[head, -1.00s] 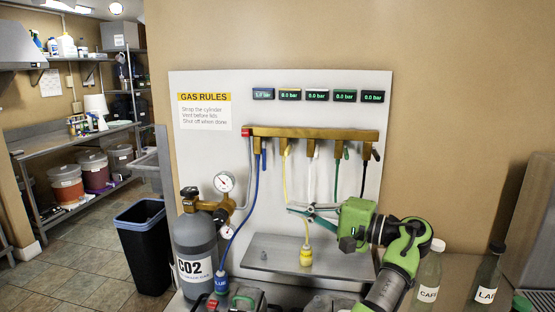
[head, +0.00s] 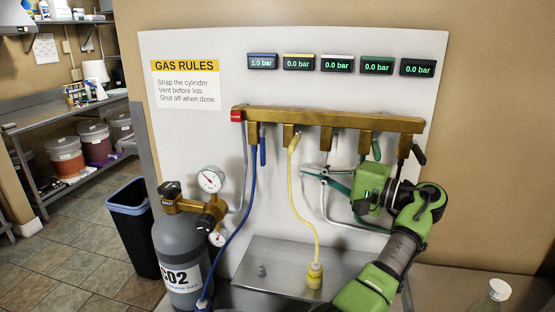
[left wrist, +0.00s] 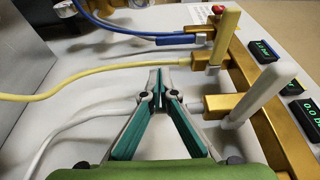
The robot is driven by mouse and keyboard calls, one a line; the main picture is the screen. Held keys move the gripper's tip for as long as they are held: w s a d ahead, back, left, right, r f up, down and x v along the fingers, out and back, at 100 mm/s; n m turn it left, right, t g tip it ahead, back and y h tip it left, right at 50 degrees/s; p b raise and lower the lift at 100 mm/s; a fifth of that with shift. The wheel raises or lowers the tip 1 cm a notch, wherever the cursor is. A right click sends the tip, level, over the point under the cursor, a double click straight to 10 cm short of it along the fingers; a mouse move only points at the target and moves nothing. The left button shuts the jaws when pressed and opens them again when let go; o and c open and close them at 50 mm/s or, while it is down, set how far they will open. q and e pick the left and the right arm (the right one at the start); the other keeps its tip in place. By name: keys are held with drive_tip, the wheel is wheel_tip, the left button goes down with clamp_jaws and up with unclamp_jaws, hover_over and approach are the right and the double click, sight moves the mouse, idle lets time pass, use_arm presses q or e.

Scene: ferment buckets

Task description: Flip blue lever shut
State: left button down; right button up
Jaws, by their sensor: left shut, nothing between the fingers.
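The blue lever (head: 262,150) hangs straight down from the left part of the brass manifold (head: 330,120), beside the blue hose (head: 253,185). In the left wrist view the blue lever (left wrist: 175,40) lies alongside the blue hose (left wrist: 110,28). My left gripper (head: 305,171) is shut and empty, below the manifold, right of the yellow hose and apart from the blue lever. In the left wrist view its fingertips (left wrist: 160,90) meet between the yellow and white hoses. My right gripper is not in view.
The yellow lever (left wrist: 229,36) and white lever (left wrist: 263,95) stick out near my left gripper. The yellow hose (head: 298,205) hangs between it and the blue lever. The blue display (head: 262,62) reads 1.0 bar, the others 0.0. The CO2 cylinder (head: 182,260) stands lower left.

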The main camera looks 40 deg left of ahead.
sight(263, 147)
use_arm(q)
drive_tip(key=s+a+p, duration=0.1)
drive_tip(key=a+p, duration=0.2)
drive_tip(key=a, duration=0.7)
drive_tip(key=shift+s+p, duration=0.3)
drive_tip(key=shift+p, duration=0.05)
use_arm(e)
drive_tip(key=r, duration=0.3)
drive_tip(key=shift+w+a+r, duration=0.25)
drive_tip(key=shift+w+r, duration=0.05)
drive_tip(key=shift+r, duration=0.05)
